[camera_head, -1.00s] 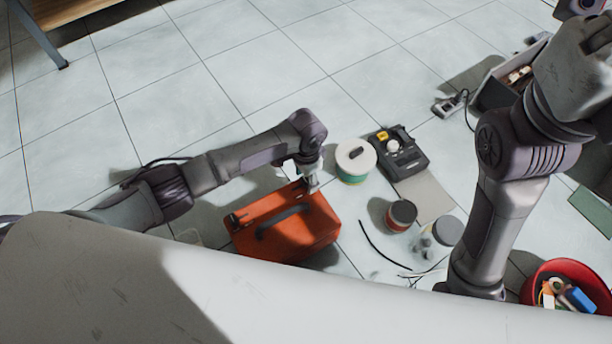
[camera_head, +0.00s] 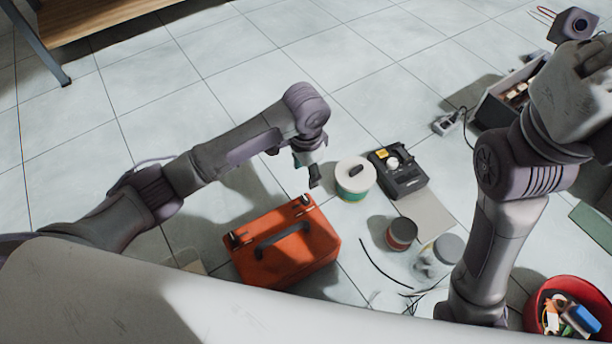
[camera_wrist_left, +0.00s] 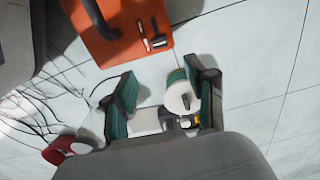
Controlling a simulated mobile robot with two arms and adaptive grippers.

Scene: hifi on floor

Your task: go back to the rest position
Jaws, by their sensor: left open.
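My left gripper (camera_head: 313,178) is open and empty, raised above the floor just behind the orange toolbox in the head view. In the left wrist view its two fingers (camera_wrist_left: 163,98) stand apart with nothing between them but the background below. The orange toolbox (camera_head: 300,262) stands on the tiles with its dark handle on top; it also shows in the left wrist view (camera_wrist_left: 110,50). My right arm comes up on the right of the head view, but its fingers do not show clearly.
A white-topped round tub (camera_head: 355,174), a black device (camera_head: 403,178) and a dark-lidded jar (camera_head: 401,233) stand right of the toolbox. A red bucket (camera_head: 533,307) with small items and a grey crate (camera_head: 492,108) are at the right. Open tiles lie at the back left.

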